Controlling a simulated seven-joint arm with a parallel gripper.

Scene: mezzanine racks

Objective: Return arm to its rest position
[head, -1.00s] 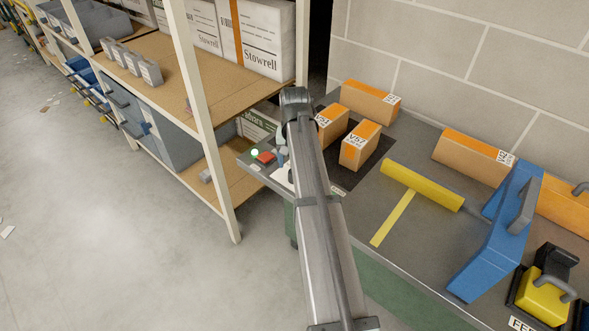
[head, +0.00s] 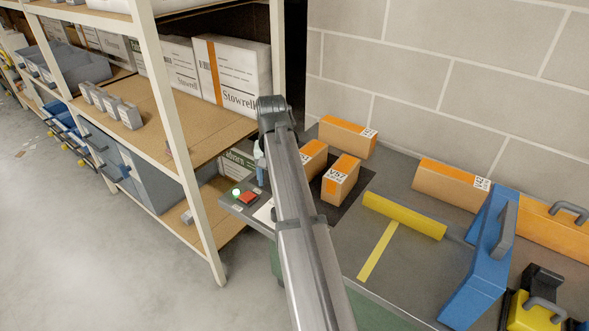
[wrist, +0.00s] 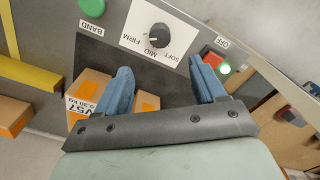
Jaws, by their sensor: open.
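My gripper (wrist: 164,86) shows in the wrist view with its two blue fingers spread apart and nothing between them. Behind the fingers are a grey panel with a FIRM/MID/SOFT dial (wrist: 160,40) and orange-and-tan boxes.
A shelf rack (head: 165,110) with cartons stands left of the bench. A block wall (head: 430,90) closes the back.

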